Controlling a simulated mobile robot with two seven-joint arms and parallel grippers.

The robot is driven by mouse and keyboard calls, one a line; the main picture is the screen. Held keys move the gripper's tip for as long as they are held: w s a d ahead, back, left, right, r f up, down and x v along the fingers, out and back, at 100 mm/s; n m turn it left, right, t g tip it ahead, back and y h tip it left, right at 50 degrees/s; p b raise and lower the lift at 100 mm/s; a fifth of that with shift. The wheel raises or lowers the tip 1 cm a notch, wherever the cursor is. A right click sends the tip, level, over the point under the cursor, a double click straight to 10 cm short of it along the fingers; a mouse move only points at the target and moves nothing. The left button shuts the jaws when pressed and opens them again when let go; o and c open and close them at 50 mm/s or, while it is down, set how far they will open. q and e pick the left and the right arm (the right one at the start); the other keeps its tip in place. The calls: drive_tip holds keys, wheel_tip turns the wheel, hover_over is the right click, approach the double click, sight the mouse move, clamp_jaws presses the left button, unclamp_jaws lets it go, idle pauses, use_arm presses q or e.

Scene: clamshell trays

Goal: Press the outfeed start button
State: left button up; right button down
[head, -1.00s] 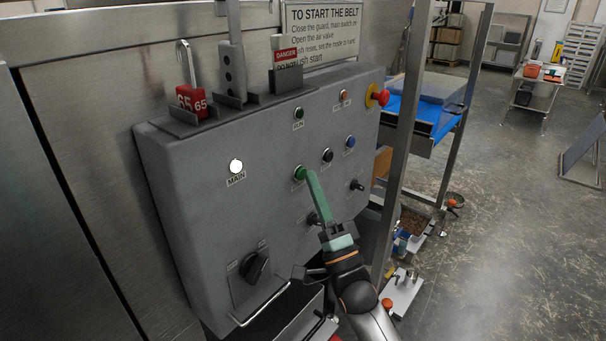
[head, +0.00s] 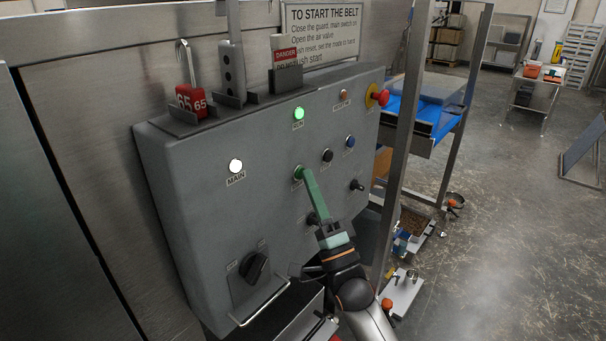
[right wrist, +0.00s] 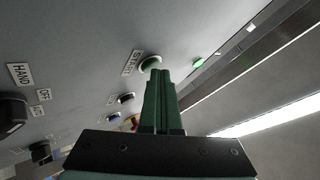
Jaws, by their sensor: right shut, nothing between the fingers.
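The green start button (head: 299,173) is on the grey control panel (head: 205,215), and it also shows in the right wrist view (right wrist: 151,64) beside a START label. My right gripper (head: 305,177) is shut with nothing between its green fingers. Its fingertips are at the button and cover part of it; I cannot tell how deep the button sits. In the wrist view the closed fingers (right wrist: 162,84) reach up to the button's edge. The green run lamp (head: 298,114) above is lit, and the white MAIN lamp (head: 236,166) is lit. My left gripper is not in view.
Near the fingers are a black button (head: 327,156), a blue button (head: 350,142) and a small black switch (head: 356,185). A red emergency stop (head: 381,97) sits at the panel's top right. A black rotary switch (head: 255,265) and a wire handle (head: 262,305) are lower left.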

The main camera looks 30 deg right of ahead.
idle(0.3)
drive_tip(key=shift+s+d+p, duration=0.3)
drive_tip(key=shift+s, duration=0.45)
drive_tip(key=s, duration=0.1)
drive_tip(key=s+d+p, duration=0.1)
drive_tip(key=s, duration=0.1)
drive_tip(key=s+d, duration=0.1)
drive_tip(key=shift+s+p, duration=0.3)
drive_tip(key=shift+a+f, duration=0.1)
idle(0.6)
